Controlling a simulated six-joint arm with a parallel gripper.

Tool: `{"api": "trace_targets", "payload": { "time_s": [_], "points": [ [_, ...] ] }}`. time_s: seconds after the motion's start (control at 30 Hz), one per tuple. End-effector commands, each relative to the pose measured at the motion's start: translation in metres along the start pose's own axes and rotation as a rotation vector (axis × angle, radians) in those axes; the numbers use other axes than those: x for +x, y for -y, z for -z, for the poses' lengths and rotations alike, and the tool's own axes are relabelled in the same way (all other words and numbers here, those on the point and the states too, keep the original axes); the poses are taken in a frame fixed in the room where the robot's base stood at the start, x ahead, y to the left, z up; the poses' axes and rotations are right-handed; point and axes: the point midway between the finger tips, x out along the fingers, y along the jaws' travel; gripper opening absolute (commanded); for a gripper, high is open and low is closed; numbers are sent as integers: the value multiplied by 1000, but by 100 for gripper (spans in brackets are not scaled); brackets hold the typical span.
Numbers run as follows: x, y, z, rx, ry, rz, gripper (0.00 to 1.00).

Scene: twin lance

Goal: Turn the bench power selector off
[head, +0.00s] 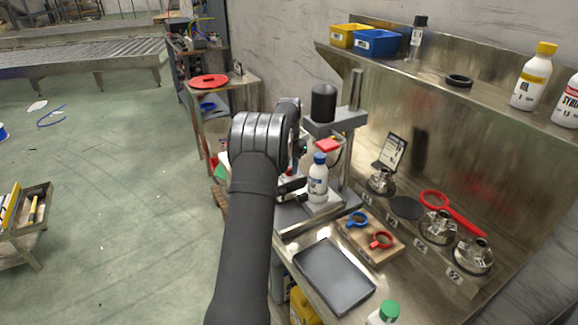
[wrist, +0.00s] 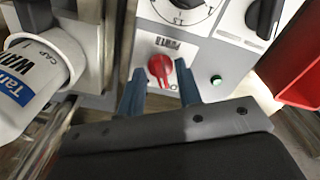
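The red selector knob (wrist: 160,68) sits on a pale panel in the wrist view, below a small printed label. Its pointer is turned close to upright in that picture. My gripper (wrist: 160,78) is open, with one blue-grey finger on each side of the knob's lower part. Nothing is held between the fingers. I cannot tell whether either finger touches the knob. In the head view my own arm hides the panel and the knob, and the fingers are not clear there.
A white dial (wrist: 182,10), a black knob (wrist: 264,18) and a green button (wrist: 216,79) are close by. A white bottle (head: 318,182) stands beside my arm and fills the wrist view's left. A red box-like thing (wrist: 300,65) is at right. A grey tray (head: 335,276) lies in front.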

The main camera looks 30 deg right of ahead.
Motion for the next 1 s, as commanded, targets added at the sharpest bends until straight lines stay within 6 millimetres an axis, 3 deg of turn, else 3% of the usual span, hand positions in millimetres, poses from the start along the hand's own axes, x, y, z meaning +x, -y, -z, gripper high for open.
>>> {"api": "trace_targets", "payload": {
  "time_s": [0.2,0.37,0.8,1.0],
  "points": [
    [-2,0,0,1,0,0,32],
    [-20,0,1,1,-2,1,32],
    [-125,0,1,0,-4,2,32],
    [-159,0,1,0,-2,1,32]
  ]
}}
